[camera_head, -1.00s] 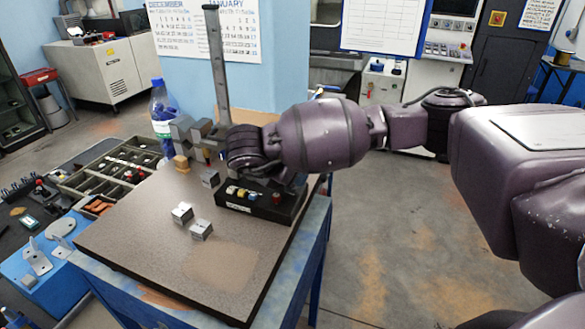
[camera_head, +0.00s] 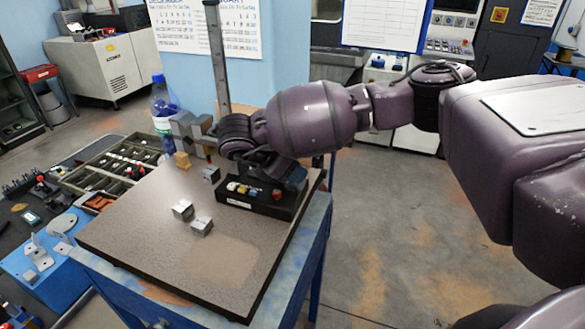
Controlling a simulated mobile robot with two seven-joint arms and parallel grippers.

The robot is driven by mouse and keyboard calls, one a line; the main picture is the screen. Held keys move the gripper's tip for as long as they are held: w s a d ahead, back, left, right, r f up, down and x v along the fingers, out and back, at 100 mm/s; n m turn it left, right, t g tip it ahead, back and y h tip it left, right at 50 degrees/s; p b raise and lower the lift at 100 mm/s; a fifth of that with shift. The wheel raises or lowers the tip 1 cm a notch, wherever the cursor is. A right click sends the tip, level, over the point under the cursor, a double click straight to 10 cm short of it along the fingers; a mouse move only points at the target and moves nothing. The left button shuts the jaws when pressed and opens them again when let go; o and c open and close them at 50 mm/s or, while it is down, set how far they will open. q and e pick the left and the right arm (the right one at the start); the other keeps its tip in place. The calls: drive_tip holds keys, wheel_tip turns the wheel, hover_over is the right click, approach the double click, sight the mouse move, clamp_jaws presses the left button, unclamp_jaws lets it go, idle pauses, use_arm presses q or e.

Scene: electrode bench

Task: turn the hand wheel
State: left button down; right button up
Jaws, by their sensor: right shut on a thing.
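My right arm comes in from the right, and its gripper (camera_head: 209,141) is at the foot of a tall grey post (camera_head: 217,60) on the bench board. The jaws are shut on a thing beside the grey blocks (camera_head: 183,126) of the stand. The grip itself is mostly hidden behind my dark purple wrist. I cannot make out the hand wheel's rim; it appears to be hidden there. My left gripper is not in view.
A black box with coloured buttons (camera_head: 285,210) sits just below my right wrist. Two small metal blocks (camera_head: 202,226) and a wooden block (camera_head: 182,160) stand on the board (camera_head: 150,235). A bottle (camera_head: 161,115) stands behind. The board's front is clear.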

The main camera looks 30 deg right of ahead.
drive_tip(key=o, duration=0.6)
drive_tip(key=shift+f, duration=0.1)
drive_tip(key=shift+o, duration=0.2)
drive_tip(key=b+v, duration=0.1)
drive_tip(key=v, duration=1)
